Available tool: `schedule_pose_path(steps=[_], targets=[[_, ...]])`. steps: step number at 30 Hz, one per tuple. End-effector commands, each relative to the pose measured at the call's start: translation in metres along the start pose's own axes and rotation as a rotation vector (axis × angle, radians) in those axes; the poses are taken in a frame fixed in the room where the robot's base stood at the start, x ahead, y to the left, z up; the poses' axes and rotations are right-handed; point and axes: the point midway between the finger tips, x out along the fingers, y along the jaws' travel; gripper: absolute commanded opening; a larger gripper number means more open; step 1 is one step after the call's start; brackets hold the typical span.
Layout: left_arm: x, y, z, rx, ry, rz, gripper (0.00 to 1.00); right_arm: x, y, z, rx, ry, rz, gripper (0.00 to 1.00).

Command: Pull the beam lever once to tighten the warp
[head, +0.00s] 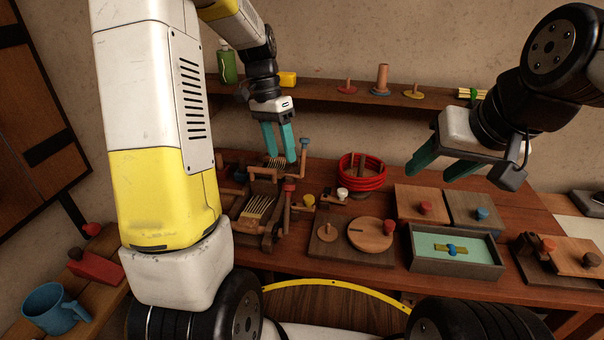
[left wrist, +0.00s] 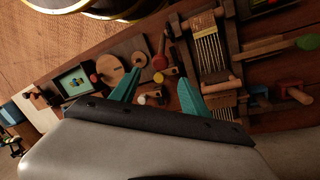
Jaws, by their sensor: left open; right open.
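A small wooden loom (head: 258,207) with pale warp threads stands on the bench at centre left; it also shows in the left wrist view (left wrist: 210,47). I cannot tell which is the beam lever. My right gripper (head: 434,172) is open and empty above the bench at right.
Farther right are a board with a round disc (head: 371,235), lidded boxes (head: 422,205) and a green-lined tray (head: 478,271). A shelf (head: 330,93) runs along the wall behind. A blue mug (head: 52,306) stands at lower left.

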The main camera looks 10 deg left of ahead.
Motion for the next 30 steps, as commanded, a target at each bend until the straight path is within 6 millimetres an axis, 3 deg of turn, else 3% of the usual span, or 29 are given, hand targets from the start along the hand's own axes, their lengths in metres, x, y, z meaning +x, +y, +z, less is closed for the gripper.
schedule_pose_path(steps=[7, 18, 30], targets=[[0.022, -0.005, -0.003, 0.019, -0.022, 0.019, 0.54, 0.000, 0.000, 0.000, 0.000, 0.000, 0.000, 0.52], [0.077, -0.004, -0.002, 0.018, -0.020, 0.017, 0.54, 0.000, 0.000, 0.000, 0.000, 0.000, 0.000, 0.52], [0.086, -0.004, -0.002, 0.018, -0.018, 0.015, 0.54, 0.000, 0.000, 0.000, 0.000, 0.000, 0.000, 0.52]])
